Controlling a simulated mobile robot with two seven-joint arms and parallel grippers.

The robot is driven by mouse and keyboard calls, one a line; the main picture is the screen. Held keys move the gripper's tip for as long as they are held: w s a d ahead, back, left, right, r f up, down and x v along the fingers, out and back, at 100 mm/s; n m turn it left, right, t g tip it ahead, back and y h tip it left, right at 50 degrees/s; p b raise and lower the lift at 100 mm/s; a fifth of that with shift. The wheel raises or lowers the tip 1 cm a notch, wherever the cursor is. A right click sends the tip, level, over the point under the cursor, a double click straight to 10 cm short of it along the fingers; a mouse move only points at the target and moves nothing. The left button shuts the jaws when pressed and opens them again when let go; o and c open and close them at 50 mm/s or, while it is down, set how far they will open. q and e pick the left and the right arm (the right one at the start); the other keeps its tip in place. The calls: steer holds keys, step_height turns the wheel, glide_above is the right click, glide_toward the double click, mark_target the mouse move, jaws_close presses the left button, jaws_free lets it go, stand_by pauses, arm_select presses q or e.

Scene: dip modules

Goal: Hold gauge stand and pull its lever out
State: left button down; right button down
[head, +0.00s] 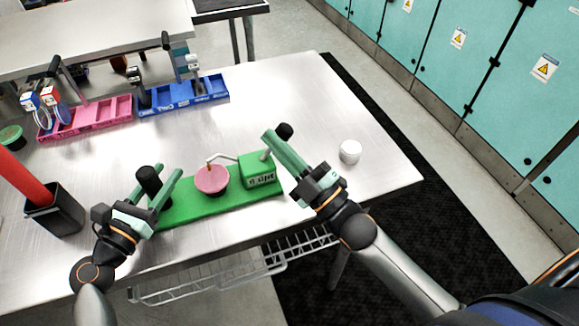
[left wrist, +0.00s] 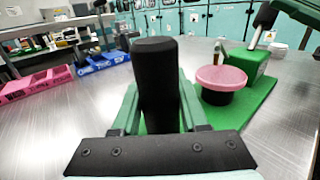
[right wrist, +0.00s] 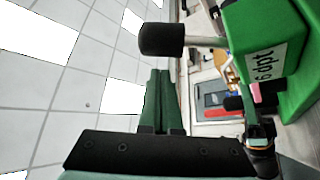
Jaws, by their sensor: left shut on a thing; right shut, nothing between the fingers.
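The gauge stand has a green base (head: 215,205), a pink round plate (head: 212,180) on a dark cylinder, and a green block (head: 258,172) with a white label. A black post (head: 147,177) stands at its left end. My left gripper (head: 160,182) is shut on this post; the left wrist view shows the post (left wrist: 156,75) upright between both fingers. The lever's black knob (head: 284,130) sticks out beyond the block on a thin rod. My right gripper (head: 268,137) is shut and empty beside the lever; its fingers (right wrist: 160,90) appear close to the knob (right wrist: 162,39). Contact cannot be told.
A white round object (head: 350,151) stands right of my right gripper. A black holder (head: 52,207) with a red rod is at the left. Pink (head: 90,118) and blue (head: 185,97) trays with parts lie at the back. The right back of the table is clear.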

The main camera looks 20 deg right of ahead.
steer(key=s+r+v, duration=0.1)
steer(key=v, duration=0.8)
steer(key=shift+s+a, duration=0.15)
steer(key=shift+a, duration=0.15)
arm_select(q)
steer(key=shift+c, duration=1.7)
jaws_free()
steer(key=shift+r, duration=0.1)
arm_select(e)
steer(key=shift+r, duration=0.2)
